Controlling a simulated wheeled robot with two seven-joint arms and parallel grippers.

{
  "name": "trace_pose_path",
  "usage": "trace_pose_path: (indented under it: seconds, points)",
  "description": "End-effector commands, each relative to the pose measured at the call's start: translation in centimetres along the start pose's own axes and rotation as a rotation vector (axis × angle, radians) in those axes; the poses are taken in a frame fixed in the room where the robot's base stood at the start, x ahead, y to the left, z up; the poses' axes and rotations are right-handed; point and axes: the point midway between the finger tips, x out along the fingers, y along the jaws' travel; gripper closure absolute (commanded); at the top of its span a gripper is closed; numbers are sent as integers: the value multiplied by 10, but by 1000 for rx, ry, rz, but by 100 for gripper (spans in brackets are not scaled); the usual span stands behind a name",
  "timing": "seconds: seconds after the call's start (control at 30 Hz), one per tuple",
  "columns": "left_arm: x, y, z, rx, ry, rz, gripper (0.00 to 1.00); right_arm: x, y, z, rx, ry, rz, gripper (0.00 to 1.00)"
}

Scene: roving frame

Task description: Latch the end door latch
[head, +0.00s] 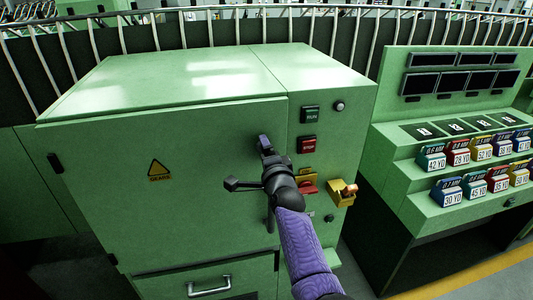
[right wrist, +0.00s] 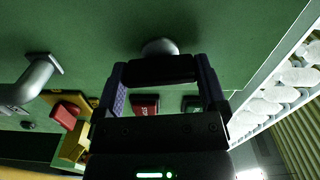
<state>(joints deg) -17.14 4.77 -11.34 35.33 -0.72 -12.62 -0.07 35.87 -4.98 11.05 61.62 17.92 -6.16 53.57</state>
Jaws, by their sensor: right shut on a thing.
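The green end door (head: 200,140) fills the front of the green cabinet, with a yellow warning sign on it. It looks shut or nearly shut; I cannot tell exactly. My right gripper (head: 264,145) is at the upper right edge of the door, with its arm covering what it holds. In the right wrist view, my right gripper (right wrist: 160,75) has its two fingers on either end of a dark latch handle (right wrist: 160,69). A rounded grey hub (right wrist: 158,47) shows behind the handle against green metal. My left gripper is not in view.
Right of the door are a green RUN button (head: 309,114), a red STOP button (head: 306,145), a red switch (head: 307,184) and a yellow box (head: 343,192). A drawer handle (head: 208,288) is below. A console with coloured boxes (head: 430,158) stands at right.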

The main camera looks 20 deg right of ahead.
Motion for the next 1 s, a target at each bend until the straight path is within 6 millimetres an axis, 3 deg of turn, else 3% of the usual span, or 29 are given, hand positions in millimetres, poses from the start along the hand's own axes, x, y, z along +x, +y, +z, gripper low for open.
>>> trace_pose_path:
  seconds: [0.37,0.9,0.93,1.0]
  points:
    - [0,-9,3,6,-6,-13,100,0,0,0,140,0,1,100]
    - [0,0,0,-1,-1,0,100,0,1,0,163,-1,1,100]
    - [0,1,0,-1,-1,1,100,0,1,0,163,-1,1,5]
    - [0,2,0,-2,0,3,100,0,1,0,163,-1,1,0]
